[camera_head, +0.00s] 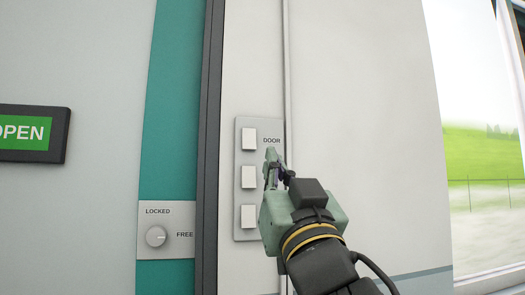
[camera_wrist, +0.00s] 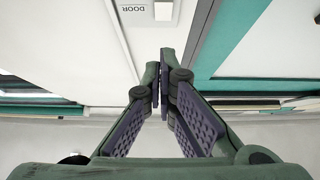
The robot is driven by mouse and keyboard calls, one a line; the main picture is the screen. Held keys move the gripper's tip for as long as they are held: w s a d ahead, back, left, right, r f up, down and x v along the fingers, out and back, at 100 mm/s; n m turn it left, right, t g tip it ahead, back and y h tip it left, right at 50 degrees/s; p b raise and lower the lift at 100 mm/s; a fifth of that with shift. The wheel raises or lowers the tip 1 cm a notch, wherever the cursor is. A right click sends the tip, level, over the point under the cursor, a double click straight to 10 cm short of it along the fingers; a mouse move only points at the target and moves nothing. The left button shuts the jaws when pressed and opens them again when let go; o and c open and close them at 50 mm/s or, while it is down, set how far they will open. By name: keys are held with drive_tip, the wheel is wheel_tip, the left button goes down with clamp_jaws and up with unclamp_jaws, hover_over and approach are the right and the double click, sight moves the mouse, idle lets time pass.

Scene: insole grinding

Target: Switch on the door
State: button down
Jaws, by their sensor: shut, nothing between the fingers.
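A grey switch panel (camera_head: 240,205) with a column of 3 white rocker switches is fixed to the pale wall. The top switch (camera_head: 249,139) has the label DOOR beside it. My gripper (camera_head: 271,155) is shut and empty, its fingertips in front of the panel's right side, just below the DOOR label and to the right of the top switch. I cannot tell whether the tips touch the panel. In the wrist view the picture is upside down; the DOOR switch (camera_wrist: 164,10) shows at the top edge, beyond the closed fingertips (camera_wrist: 163,62).
A LOCKED/FREE knob (camera_head: 156,236) sits on a plate on the teal strip at the left. A green OPEN sign (camera_head: 30,133) hangs at the far left. A dark vertical frame (camera_head: 209,130) stands left of the panel. A window (camera_head: 482,150) is at the right.

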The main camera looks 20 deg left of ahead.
sight(252, 133)
drive_tip(key=p+x, duration=0.2)
drive_tip(key=x, duration=0.2)
drive_tip(key=f+p+x, duration=0.1)
drive_tip(key=x, duration=0.3)
drive_tip(key=w+p+x, duration=0.1)
drive_tip(key=p+x, duration=0.1)
drive_tip(key=x, duration=0.2)
drive_tip(key=shift+w+a+f+p, duration=0.15)
drive_tip(key=shift+a+f+p, duration=0.15)
drive_tip(key=shift+a+f, duration=0.1)
drive_tip(key=shift+w+a, duration=0.2)
drive_tip(key=shift+w, duration=0.05)
drive_tip(key=shift+f, duration=0.1)
